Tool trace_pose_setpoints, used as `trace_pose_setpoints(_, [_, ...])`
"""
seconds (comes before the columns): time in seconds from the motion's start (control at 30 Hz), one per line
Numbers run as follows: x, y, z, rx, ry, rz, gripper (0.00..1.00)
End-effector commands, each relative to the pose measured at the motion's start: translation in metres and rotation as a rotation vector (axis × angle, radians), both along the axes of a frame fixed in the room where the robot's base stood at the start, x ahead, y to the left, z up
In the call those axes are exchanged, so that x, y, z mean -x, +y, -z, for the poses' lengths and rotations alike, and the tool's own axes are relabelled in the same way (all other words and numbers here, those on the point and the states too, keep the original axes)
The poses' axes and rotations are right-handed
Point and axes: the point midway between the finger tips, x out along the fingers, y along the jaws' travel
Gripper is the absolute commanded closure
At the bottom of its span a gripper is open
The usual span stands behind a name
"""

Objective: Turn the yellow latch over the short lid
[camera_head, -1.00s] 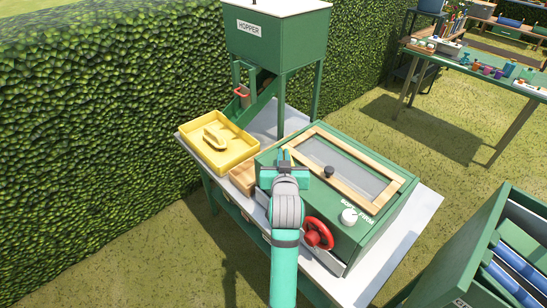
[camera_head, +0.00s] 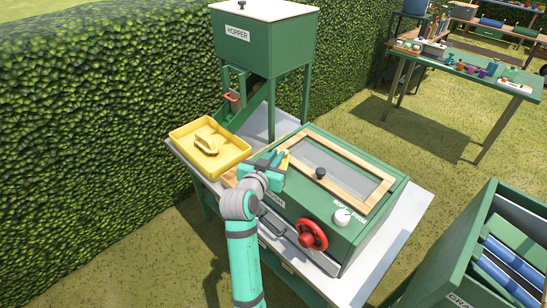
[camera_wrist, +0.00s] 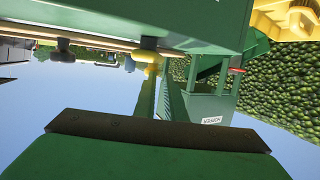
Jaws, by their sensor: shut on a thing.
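The yellow latch (camera_head: 284,161) shows as a small yellow patch at my gripper's tip, near the left end of the green box (camera_head: 345,228). My gripper (camera_head: 274,167) is shut on it, low over that end; the jaws hide most of the latch and their exact contact. The wood-framed lid (camera_head: 375,207), with a grey panel and dark knob, lies flat on the box to the right. I cannot make out the short lid apart from the gripper. In the wrist view a small yellow piece (camera_wrist: 148,56) shows by a wooden edge.
A red handwheel (camera_head: 312,235) and a white dial (camera_head: 342,217) sit on the box's front. A yellow tray (camera_head: 228,160) stands to the left, below the green hopper (camera_head: 262,50). A green crate (camera_head: 470,240) stands at the right.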

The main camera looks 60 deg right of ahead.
Motion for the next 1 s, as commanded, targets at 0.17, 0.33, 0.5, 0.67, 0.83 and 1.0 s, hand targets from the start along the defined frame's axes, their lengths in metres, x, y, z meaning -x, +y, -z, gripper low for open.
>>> trace_pose_setpoints(0.17, [0.0033,-0.0087,-0.0014,0.004,-0.004,0.005,1.00])
trace_pose_setpoints(0.33, [0.0048,-0.0099,-0.0019,0.004,-0.005,0.008,1.00])
trace_pose_setpoints(0.5, [0.0059,-0.0107,-0.0020,0.005,-0.006,0.010,1.00])
trace_pose_setpoints(0.67, [0.0058,-0.0106,-0.0019,0.004,-0.006,0.010,1.00])
trace_pose_setpoints(0.83, [0.0058,-0.0105,-0.0020,0.004,-0.006,0.010,1.00])
trace_pose_setpoints(1.0, [0.0059,-0.0105,-0.0020,0.005,-0.006,0.010,1.00])
